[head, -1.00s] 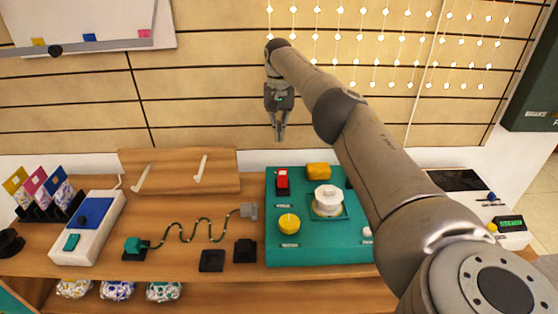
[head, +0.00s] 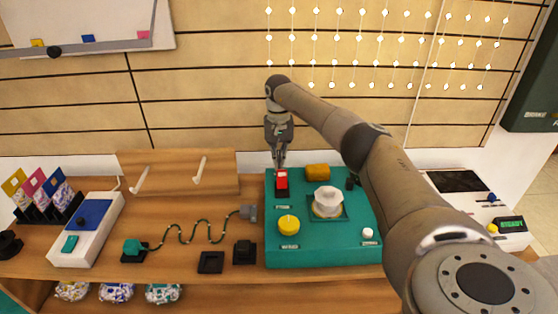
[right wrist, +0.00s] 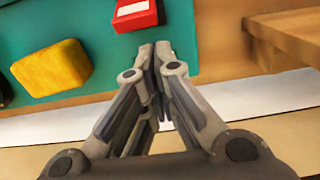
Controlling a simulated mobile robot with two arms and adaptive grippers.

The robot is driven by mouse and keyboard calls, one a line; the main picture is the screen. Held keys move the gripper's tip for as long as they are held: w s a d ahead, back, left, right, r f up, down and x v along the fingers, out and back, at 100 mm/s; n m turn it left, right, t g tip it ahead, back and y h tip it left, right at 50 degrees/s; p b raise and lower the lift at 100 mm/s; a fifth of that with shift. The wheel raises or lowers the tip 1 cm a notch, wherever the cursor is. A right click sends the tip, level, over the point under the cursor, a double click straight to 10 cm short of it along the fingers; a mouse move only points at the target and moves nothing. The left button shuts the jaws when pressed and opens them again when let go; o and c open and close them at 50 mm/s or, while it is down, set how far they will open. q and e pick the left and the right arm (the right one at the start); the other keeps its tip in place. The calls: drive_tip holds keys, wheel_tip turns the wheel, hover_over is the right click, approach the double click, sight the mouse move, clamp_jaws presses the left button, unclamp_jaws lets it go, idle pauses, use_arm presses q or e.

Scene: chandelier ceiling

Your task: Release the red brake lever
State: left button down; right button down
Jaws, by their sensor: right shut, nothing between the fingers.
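A red rocker-like part (head: 282,182) with a pale patch on its top sits at the back left of the teal panel (head: 330,251); it is the only red control I see, and I cannot tell whether it is the brake lever. My right gripper (head: 280,165) points down just behind it, fingers shut and empty. In the right wrist view, the red part (right wrist: 137,14) lies just beyond the shut fingertips (right wrist: 155,46); I cannot tell if they touch it. My left gripper is not in view.
The panel also carries a yellow block (head: 317,172), a white knob (head: 327,201), a yellow round button (head: 289,225) and a small white button (head: 368,234). A wooden board with two pegs (head: 180,174) stands to the left. A slatted wall is behind.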

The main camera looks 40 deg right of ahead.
drive_tip(key=shift+s+a+r, duration=0.2)
drive_tip(key=shift+s+a, duration=0.1)
drive_tip(key=shift+s, duration=0.05)
drive_tip(key=shift+s+a+r, duration=0.1)
drive_tip(key=shift+s+a, duration=0.05)
drive_tip(key=shift+s, duration=0.05)
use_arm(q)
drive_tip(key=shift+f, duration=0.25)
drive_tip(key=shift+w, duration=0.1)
use_arm(e)
drive_tip(key=shift+s+r, duration=0.1)
drive_tip(key=shift+s+a+r+t+h, duration=0.1)
drive_tip(key=shift+a+t+h, duration=0.05)
drive_tip(key=shift+t+h, duration=0.15)
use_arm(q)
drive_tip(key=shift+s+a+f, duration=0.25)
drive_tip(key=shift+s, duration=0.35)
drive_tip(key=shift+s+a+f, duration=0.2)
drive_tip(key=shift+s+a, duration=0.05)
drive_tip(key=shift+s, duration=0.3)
